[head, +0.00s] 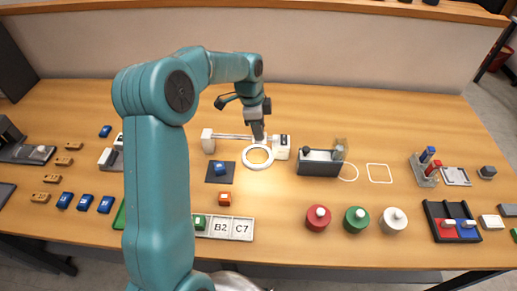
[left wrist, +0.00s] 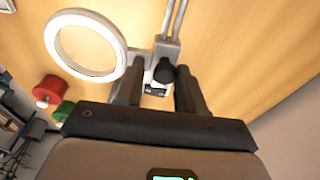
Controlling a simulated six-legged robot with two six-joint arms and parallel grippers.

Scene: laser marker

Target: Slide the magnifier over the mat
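The magnifier (head: 257,157) is a white ring on a bracket hanging from a pale rail (head: 232,136) at the middle of the table. The dark mat (head: 212,179) lies to the left of the ring, with a blue block (head: 220,168) on it. My left gripper (head: 257,134) points down at the rail, just behind the ring. In the left wrist view the ring (left wrist: 52,42) is at upper left, and a black knob (left wrist: 164,71) on its bracket shows between the fingertips of the left gripper (left wrist: 158,78). The fingers are apart, with gaps beside the knob. My right gripper is not seen.
White end blocks (head: 208,142) bound the rail. An orange block (head: 225,198) and a tray of labelled tiles (head: 243,228) lie in front. Red (head: 318,222), green and white round pieces stand at front right.

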